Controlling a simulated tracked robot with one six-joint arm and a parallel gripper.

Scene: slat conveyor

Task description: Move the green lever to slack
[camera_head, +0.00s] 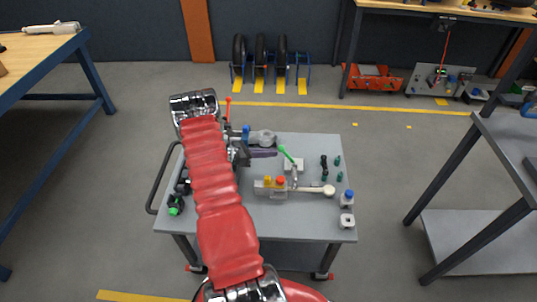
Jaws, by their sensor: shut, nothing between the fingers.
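The green lever (287,155) stands on a small pale base (294,164) in the middle of the grey cart top. It leans up and to the left, with its green end at the top. What looks like my gripper (268,153) shows just left of the lever, partly hidden by my red-sleeved arm. Its fingers point right and look shut and empty. Their tips seem close to the lever, but I cannot tell whether they touch it. No slack marking is readable at this size.
The cart top (306,221) also holds a block with yellow and red buttons (271,188), a white-knobbed handle (328,190), a red lever (228,106) and several small fittings. Blue-capped pieces (347,198) stand at the right edge.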

